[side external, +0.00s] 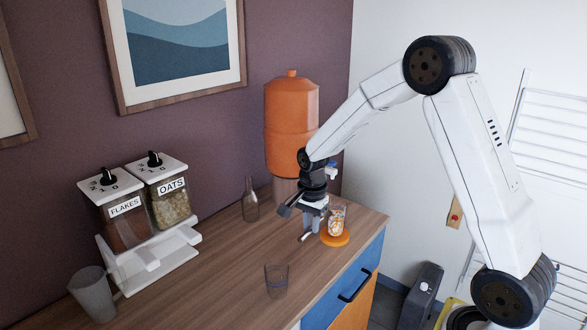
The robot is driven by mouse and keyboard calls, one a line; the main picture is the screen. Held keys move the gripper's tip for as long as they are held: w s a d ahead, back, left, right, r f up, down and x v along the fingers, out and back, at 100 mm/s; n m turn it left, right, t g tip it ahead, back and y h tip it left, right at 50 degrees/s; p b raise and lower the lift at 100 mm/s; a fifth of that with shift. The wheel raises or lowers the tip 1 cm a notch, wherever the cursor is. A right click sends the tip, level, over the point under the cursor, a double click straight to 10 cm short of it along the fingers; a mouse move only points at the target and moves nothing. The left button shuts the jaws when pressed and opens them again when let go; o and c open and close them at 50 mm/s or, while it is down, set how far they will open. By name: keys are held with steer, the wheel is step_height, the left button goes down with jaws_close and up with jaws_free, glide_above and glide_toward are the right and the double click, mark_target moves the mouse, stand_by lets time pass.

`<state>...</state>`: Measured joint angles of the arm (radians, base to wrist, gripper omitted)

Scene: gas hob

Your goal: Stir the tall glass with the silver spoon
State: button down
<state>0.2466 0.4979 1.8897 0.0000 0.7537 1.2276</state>
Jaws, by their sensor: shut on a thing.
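My gripper (312,229) points down over the wooden counter, just left of a clear patterned glass (338,219). This glass has orange and white markings and stands upright on a round orange coaster (335,239). It looks like the tall glass. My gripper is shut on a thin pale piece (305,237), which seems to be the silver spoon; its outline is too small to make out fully. I cannot tell whether any of it is inside the glass. The gripper and the glass overlap in this view, so contact between them is unclear.
A short clear glass (276,280) stands near the counter's front edge. A bottle (250,200) and an orange dispenser (291,125) stand behind. The flakes and oats dispensers (145,215) and a grey tumbler (92,292) are at left. The middle of the counter (215,265) is clear.

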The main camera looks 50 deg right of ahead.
steer(key=shift+s+d, duration=0.1)
stand_by(0.6)
steer(key=d+r+m+t+y, duration=0.2)
steer(key=m+y, duration=0.1)
steer(key=d+r+m+t+y, duration=0.2)
steer(key=d+m+t+y, duration=0.1)
steer(key=w+d+r+m+t+y, duration=0.1)
steer(key=d+r+m+t+y, duration=0.1)
steer(key=d+r+y, duration=0.1)
steer(key=shift+m+t+y, duration=0.4)
steer(key=shift+y, duration=0.1)
steer(key=d+r+m+t, duration=0.3)
steer(key=d+r+t, duration=0.2)
steer(key=d, duration=0.3)
steer(key=shift+d+r+t, duration=0.2)
steer(key=shift+r+t, duration=0.2)
steer(key=shift+r, duration=0.25)
steer(key=shift+w+f, duration=0.1)
steer(key=shift+f, duration=0.05)
glide_above(336, 219)
steer(key=w+d, duration=0.1)
steer(key=d, duration=0.2)
steer(key=shift+f, duration=2.35)
step_height(336, 219, down, 9)
steer(key=shift+s+f, duration=0.15)
steer(key=shift+s, duration=0.25)
